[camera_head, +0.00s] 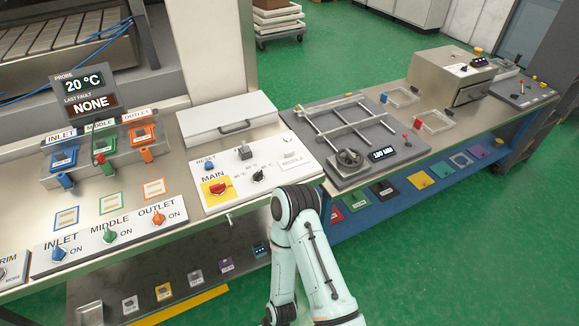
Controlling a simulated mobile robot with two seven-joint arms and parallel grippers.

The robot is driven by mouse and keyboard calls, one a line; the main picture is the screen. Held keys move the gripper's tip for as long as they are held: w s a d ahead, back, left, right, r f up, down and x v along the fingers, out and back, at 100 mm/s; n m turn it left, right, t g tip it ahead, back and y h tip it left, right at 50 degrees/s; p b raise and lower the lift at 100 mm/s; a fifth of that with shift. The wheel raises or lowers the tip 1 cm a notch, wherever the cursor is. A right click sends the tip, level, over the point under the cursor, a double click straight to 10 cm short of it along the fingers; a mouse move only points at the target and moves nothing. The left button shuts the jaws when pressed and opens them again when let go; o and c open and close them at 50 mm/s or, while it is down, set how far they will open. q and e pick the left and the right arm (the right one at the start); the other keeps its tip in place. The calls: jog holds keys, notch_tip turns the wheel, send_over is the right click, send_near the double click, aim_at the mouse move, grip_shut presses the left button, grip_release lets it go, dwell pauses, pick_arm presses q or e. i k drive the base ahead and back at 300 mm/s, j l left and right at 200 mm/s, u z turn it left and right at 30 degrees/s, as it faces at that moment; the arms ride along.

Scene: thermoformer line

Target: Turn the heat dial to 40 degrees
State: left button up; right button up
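The heat dial seems to be the small black knob (258,176) on the white control panel (236,196), with small degree marks around it. The marks and the pointer are too small to read surely. On the same panel are a red MAIN switch (218,188) on a yellow plate, a blue RESET button (209,166) and a grey switch (245,153). One of my pale green arms (318,270) stands in front of the panel, bent, its lower part running out at the bottom edge. No gripper fingers show, and nothing touches the dial.
A display (84,91) reads PROBE 20 °C and LAST FAULT NONE. A closed grey drawer box (226,119) stands behind the panel. INLET, MIDDLE and OUTLET knobs (110,236) lie to the left. A frame unit (352,135) with a 180 MM readout lies to the right.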

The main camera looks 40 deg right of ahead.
aim_at(258, 176)
jog(key=z, duration=1.2)
